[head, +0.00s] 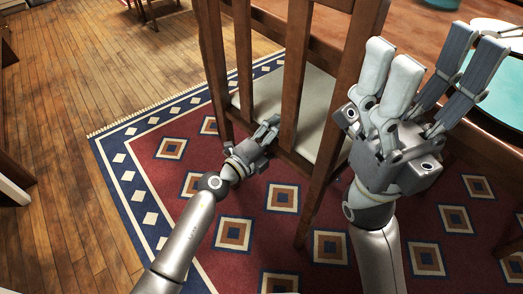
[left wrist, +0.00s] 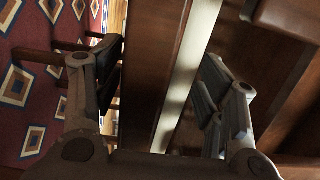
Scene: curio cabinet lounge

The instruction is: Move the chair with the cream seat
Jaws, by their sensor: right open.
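The chair with the cream seat (head: 318,105) stands upright in the middle of the head view, its brown wooden back slats (head: 295,75) towards me. My left gripper (head: 268,130) is low at the chair's back, beside the slats and near the seat edge. In the left wrist view its two fingers (left wrist: 160,85) are spread wide, with a brown wooden part (left wrist: 150,70) and a cream strip (left wrist: 190,75) between them. Firm contact does not show. My right gripper (head: 420,68) is open and empty, raised right of the chair back, fingers pointing up.
A brown wooden table (head: 405,22) stands behind and right of the chair, bearing a teal bowl (head: 441,3) and a white plate (head: 496,32). A red and blue patterned rug (head: 183,185) lies under the chair. Bare wooden floor (head: 62,95) is clear at left.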

